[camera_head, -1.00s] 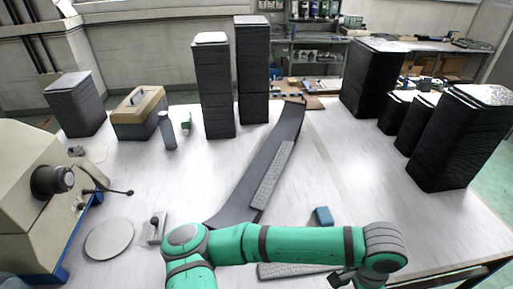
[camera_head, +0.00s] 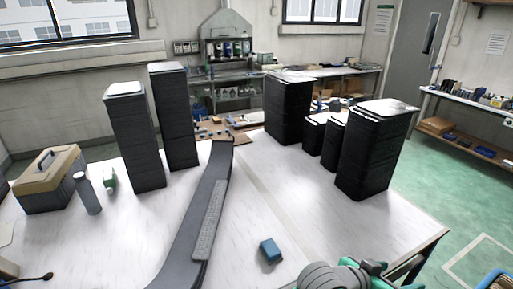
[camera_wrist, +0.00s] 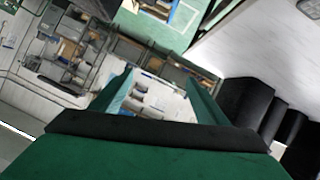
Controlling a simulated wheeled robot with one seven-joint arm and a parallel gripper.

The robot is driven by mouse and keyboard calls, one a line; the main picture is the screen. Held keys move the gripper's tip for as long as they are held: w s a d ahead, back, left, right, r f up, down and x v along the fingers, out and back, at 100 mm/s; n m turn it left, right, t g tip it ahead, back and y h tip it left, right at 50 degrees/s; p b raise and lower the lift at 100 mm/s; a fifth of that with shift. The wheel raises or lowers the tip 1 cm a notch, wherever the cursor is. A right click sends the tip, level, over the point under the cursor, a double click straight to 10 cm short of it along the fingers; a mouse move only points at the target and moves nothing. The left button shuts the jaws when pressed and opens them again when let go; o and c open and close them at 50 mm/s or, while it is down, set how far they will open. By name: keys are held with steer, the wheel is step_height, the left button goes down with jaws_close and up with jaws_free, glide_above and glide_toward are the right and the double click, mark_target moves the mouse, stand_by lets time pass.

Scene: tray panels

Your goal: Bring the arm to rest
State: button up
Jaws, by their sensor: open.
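My green arm (camera_head: 340,276) shows only in part at the bottom right of the head view, beside the table's front right corner. The rest of it is below the picture. In the wrist view my gripper (camera_wrist: 160,88) has its two green fingers apart, with nothing seen between them. Past the fingers the wrist view shows a tilted picture of the room, with the white table top (camera_wrist: 250,45) and dark stacks (camera_wrist: 245,100) at the right.
The white table (camera_head: 310,225) bears a long dark strip (camera_head: 200,215) with a grey ribbed panel (camera_head: 209,220). A blue block (camera_head: 270,250) lies near my arm. Tall black stacks stand left (camera_head: 135,140) and right (camera_head: 375,150). A toolbox (camera_head: 50,180) and a grey bottle (camera_head: 87,193) are at the left.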

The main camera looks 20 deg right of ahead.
steer(key=w+a+r+n+t+h, duration=0.4)
steer(key=w+a+n+t, duration=0.1)
steer(key=w+n+t, duration=0.35)
steer(key=w+a+f+n+t+y, duration=0.1)
steer(key=a+f+n+t+y, duration=0.75)
steer(key=a+f, duration=0.55)
steer(key=s+a+f+n+y, duration=0.1)
steer(key=s+a+f+y, duration=0.25)
steer(key=a, duration=0.35)
steer(key=s+a+f+y, duration=0.25)
steer(key=s+a, duration=0.25)
steer(key=a, duration=0.3)
steer(key=s+a+f+m+g+y, duration=0.1)
steer(key=s+a+m+y, duration=0.1)
steer(key=s+a, duration=0.9)
steer(key=s+m, duration=0.1)
steer(key=s, duration=0.2)
steer(key=shift+a+f+m, duration=0.3)
steer(key=shift+f, duration=0.1)
steer(key=shift+y, duration=0.25)
